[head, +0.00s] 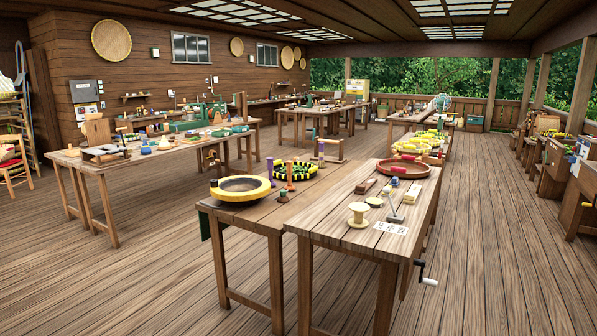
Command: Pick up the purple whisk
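Two slim, upright purple things stand on the near wooden table. One (270,168) is just behind the yellow-rimmed round pan (262,193). The other (321,149) is farther back, near a wooden stand. Either may be the purple whisk, but both are too small for me to tell, and no wire loops can be made out. Neither of my grippers shows in this view.
An orange upright piece (290,171) stands by a black-and-yellow round tray (308,171). The adjoining right table holds a cream spool (358,214), a reddish round tray (403,171) and small tools. Open floor (500,250) lies to the right.

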